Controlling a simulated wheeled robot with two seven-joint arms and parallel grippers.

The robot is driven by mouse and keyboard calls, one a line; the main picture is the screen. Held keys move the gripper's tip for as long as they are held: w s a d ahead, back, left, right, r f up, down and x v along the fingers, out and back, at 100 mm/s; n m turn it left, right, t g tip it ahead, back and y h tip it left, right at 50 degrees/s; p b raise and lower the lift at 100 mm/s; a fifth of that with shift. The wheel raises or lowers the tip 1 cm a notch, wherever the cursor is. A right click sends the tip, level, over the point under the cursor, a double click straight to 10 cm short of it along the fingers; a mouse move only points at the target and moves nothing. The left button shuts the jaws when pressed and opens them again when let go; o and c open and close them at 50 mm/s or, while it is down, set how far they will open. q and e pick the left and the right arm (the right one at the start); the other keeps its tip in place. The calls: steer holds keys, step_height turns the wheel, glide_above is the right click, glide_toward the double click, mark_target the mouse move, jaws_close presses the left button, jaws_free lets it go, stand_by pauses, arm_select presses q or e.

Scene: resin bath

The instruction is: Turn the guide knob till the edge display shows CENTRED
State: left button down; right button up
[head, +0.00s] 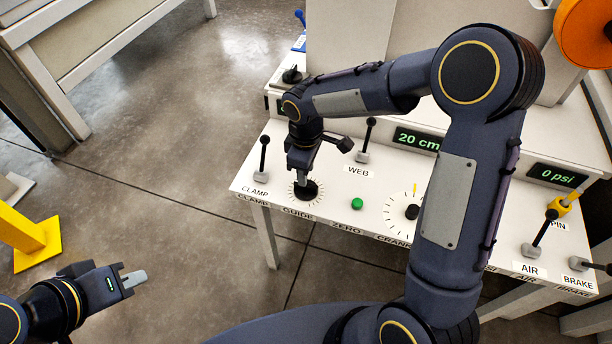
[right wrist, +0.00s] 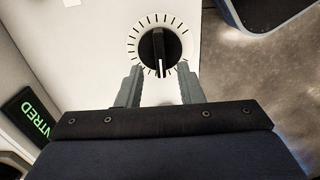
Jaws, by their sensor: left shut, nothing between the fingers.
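The black guide knob (head: 309,192) stands on the panel, ringed by tick marks and lettered GUIDE. In the right wrist view the knob (right wrist: 158,48) shows a white pointer line. My right gripper (right wrist: 159,71) is open, its two fingers spread apart with nothing held between them. The fingertips are close to the near side of the knob; I cannot tell whether they touch it. My left gripper (head: 137,279) is shut and empty, over the floor at lower left.
The panel holds a CLAMP lever (head: 263,160), a WEB lever (head: 368,140), a green ZERO button (head: 357,203) and a crank dial (head: 411,212). A display (head: 417,140) reads 20 cm; another (head: 557,175) reads 0 psi. A yellow post (head: 30,245) stands on the floor at left.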

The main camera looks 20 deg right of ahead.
steer(key=shift+r, duration=1.6)
steer(key=shift+d+r, duration=0.1)
steer(key=shift+r, duration=0.05)
steer(key=s+d+r+m+t+y+p, duration=0.2)
steer(key=s+r+m+p, duration=0.4)
steer(key=s+r, duration=0.4)
steer(key=s+d+r+m+t+y+p, duration=0.1)
steer(key=s+d+r+m+t+p, duration=0.2)
steer(key=s+r, duration=0.7)
steer(key=s+d+m+p, duration=0.2)
steer(key=m+p, duration=0.1)
steer(key=shift+s+r+m+t+y, duration=0.2)
steer(key=shift+m+t+y, duration=0.1)
steer(key=shift+m+y, duration=0.1)
stand_by(1.0)
